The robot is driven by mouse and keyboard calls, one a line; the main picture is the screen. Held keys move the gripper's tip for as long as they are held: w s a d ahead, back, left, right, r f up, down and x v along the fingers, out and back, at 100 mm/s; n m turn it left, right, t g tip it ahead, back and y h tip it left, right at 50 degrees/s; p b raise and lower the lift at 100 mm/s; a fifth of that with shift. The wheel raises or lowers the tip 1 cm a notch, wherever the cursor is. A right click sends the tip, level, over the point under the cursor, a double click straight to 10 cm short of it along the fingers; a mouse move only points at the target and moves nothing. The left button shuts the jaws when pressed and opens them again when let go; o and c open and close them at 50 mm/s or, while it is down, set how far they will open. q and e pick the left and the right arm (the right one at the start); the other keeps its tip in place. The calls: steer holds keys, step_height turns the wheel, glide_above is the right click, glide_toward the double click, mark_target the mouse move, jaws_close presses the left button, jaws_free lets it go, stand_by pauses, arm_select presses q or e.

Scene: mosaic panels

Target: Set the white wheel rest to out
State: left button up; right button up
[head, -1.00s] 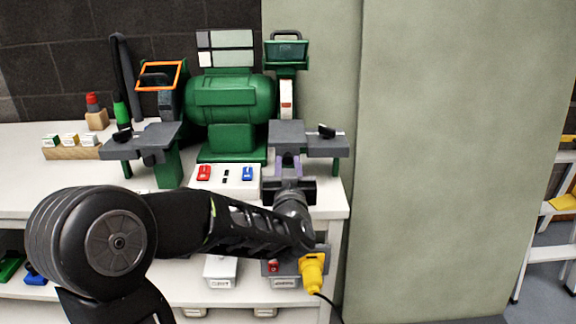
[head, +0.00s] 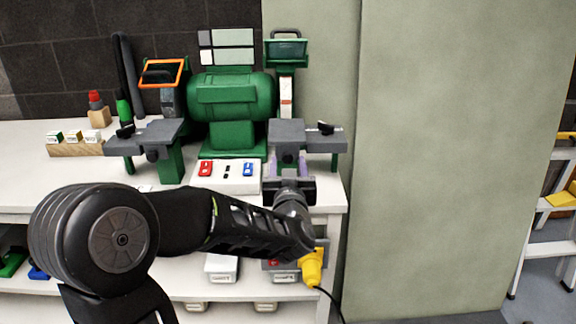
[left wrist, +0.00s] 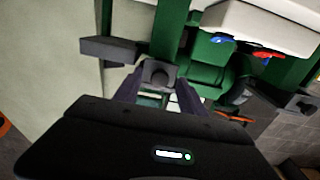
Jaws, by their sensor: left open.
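A green bench grinder (head: 232,97) stands on the white bench. Its white wheel (head: 286,90) is on the right side, and the grey rest (head: 322,144) sits in front of that wheel. A dark round knob (head: 288,158) is on the front of this rest. My left gripper (head: 290,168) is just below and in front of the knob, with its fingers pointing at it. In the left wrist view the fingers (left wrist: 158,88) are apart, with the knob (left wrist: 158,72) between or just beyond their tips; I cannot tell which. My right gripper is not in view.
A white switch box (head: 228,176) with red and blue switches is left of my gripper. A second grey rest (head: 158,134) is on the grinder's left. A yellow plug (head: 312,268) hangs below, partly behind my arm. A pale green column (head: 450,150) is at right.

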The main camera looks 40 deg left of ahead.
arm_select(q)
steer(key=v, duration=0.7)
steer(key=shift+s+d+p, duration=0.25)
steer(key=shift+s+p, duration=0.05)
steer(key=shift+p, duration=0.15)
